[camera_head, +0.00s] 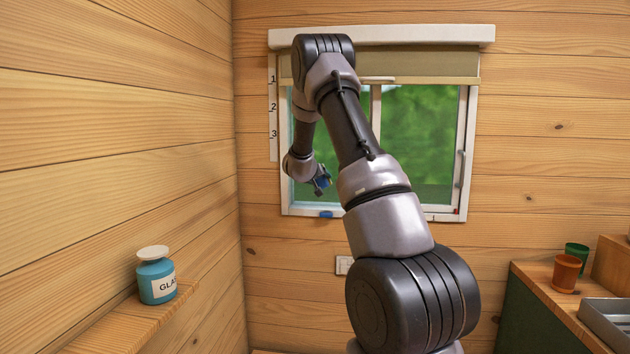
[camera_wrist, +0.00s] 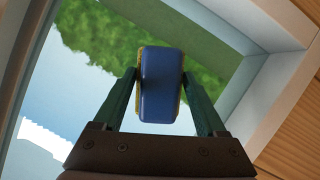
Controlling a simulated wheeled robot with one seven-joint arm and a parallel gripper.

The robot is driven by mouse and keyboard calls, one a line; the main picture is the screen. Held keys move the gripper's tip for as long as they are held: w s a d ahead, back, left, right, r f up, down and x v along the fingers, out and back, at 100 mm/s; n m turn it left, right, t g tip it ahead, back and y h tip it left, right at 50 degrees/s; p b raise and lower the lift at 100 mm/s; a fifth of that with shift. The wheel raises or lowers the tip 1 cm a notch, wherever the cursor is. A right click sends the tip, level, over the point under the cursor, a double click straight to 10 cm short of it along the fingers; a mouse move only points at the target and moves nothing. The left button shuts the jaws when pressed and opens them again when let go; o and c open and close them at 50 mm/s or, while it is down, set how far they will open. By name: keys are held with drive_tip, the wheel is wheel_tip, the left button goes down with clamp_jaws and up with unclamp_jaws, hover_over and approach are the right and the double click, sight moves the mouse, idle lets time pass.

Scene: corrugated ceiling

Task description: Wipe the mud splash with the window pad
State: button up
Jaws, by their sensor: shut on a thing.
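The window pad (camera_wrist: 161,85) is a blue block with yellow edges, held between the two green fingers of my gripper (camera_wrist: 160,100) in the wrist view. In the head view my gripper (camera_head: 321,181) is at the lower left part of the window (camera_head: 417,140), and a little blue of the pad shows there. The gripper is shut on the pad. I cannot tell whether the pad touches the glass. No mud splash can be made out in either view; my arm hides part of the left pane.
A rolled blind (camera_head: 430,64) covers the window's top. A blue item (camera_head: 326,214) sits on the lower frame. A blue jar (camera_head: 156,275) stands on the left shelf (camera_head: 130,325). Cups (camera_head: 566,273) and a grey tray (camera_head: 607,318) are on the right counter.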

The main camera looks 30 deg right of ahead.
drive_tip(key=shift+s+d, duration=0.5)
drive_tip(key=shift+d, duration=0.25)
drive_tip(key=shift+w+a+r, duration=0.1)
drive_tip(key=shift+w+a, duration=0.5)
drive_tip(key=shift+a, duration=0.2)
drive_tip(key=shift+w+a+r, duration=0.1)
drive_tip(key=shift+w+a, duration=0.5)
drive_tip(key=shift+a, duration=0.2)
drive_tip(key=shift+w+a+f, duration=0.1)
drive_tip(key=shift+w+a, duration=0.4)
drive_tip(key=shift+a, duration=0.25)
drive_tip(key=shift+w+a, duration=0.45)
drive_tip(key=shift+a, duration=0.25)
drive_tip(key=s+a, duration=0.3)
drive_tip(key=s, duration=0.2)
drive_tip(key=shift+s+a+f, duration=0.1)
drive_tip(key=shift+a, duration=0.05)
drive_tip(key=shift+s+a, duration=0.4)
drive_tip(key=shift+s, duration=0.2)
drive_tip(key=shift+s+a, duration=0.4)
drive_tip(key=shift+s, duration=0.2)
